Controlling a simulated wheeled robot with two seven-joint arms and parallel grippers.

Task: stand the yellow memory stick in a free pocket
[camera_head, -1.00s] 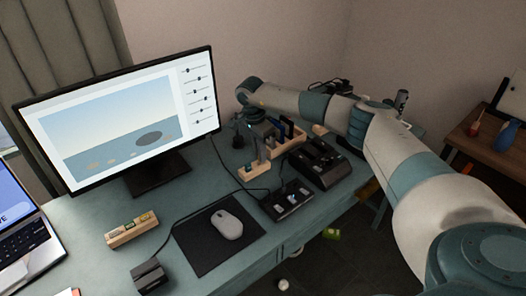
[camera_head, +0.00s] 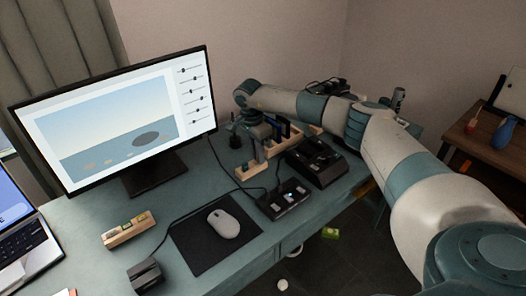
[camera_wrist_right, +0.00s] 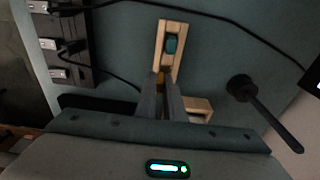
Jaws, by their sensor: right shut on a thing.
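My right gripper (camera_head: 259,157) is at a small wooden holder (camera_head: 244,174) at the back of the desk, right of the monitor. In the right wrist view the gripper (camera_wrist_right: 166,76) is shut on the yellow memory stick (camera_wrist_right: 160,82), of which only a sliver shows between the fingers. The wooden holder (camera_wrist_right: 162,31) runs away from the fingertips, and a teal stick (camera_wrist_right: 171,45) stands in it. The fingers hide the near part of the holder, so I cannot tell whether the yellow stick is in a pocket. My left gripper is not in view.
Another wooden block (camera_head: 116,239) with small items lies at the front left. A wooden rack (camera_head: 300,138) and black devices (camera_head: 318,163) crowd the right side. A black box with ports (camera_head: 285,201) and cables lie near the holder. The mouse (camera_head: 223,223) sits on its mat.

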